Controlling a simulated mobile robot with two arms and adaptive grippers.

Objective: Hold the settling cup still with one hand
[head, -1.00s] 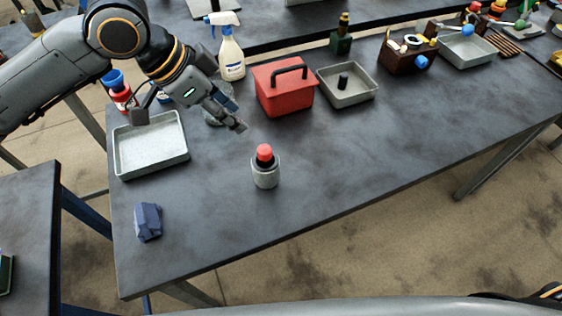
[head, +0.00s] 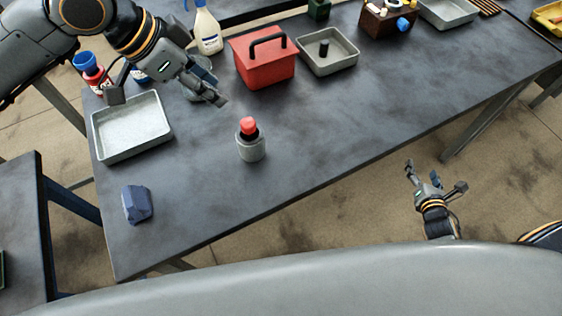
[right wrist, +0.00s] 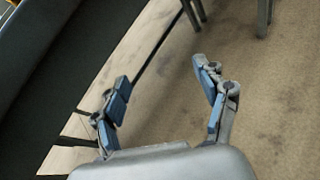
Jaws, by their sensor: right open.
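A clear glass vessel (head: 204,66), which may be the settling cup, stands on the dark table, partly hidden by my left gripper (head: 216,97). The left fingers overlap it in the picture; I cannot tell whether they touch or enclose it. A grey cylindrical holder (head: 251,150) with a red-capped dark bottle (head: 249,126) stands upright nearer the front edge, apart from the left gripper. My right gripper (head: 422,168) is open and empty, off the table's front edge with floor behind it. Its spread fingers also show in the right wrist view (right wrist: 160,76).
An empty grey tray (head: 131,150) is at the left, with a blue block (head: 137,204) below it. A spray bottle (head: 207,30), a red toolbox (head: 263,70) and a second tray (head: 328,66) stand behind.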

